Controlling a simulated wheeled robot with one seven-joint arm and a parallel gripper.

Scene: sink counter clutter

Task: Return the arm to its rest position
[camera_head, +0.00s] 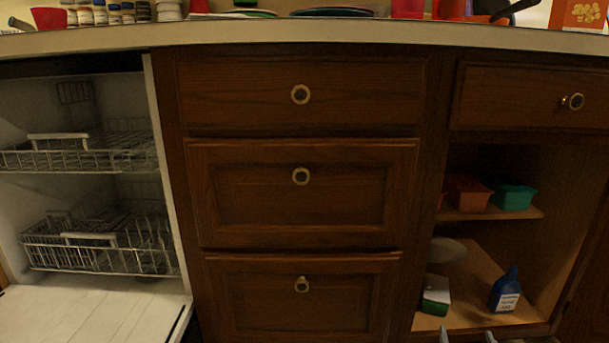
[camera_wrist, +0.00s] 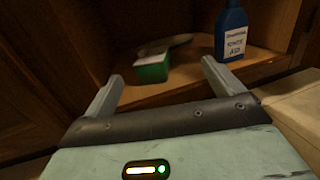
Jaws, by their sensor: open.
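My gripper (camera_wrist: 160,78) is open and empty in the wrist view, its two pale fingers spread apart in front of the open cabinet. In the head view only the tips of my gripper (camera_head: 467,338) show at the bottom edge, low before the cabinet's floor. A green and white box (camera_wrist: 152,68) stands beyond the left finger, and it also shows in the head view (camera_head: 435,296). A blue labelled bottle (camera_head: 506,291) stands upright to its right; in the wrist view the bottle (camera_wrist: 231,32) is beyond the right finger. Neither is held.
The open cabinet has a shelf (camera_head: 466,215) with a red-brown container (camera_head: 468,192) and a green one (camera_head: 514,197). A dishwasher (camera_head: 88,302) stands open at left, its door lowered. Closed drawers (camera_head: 302,218) fill the middle. Clutter lines the countertop (camera_head: 300,32).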

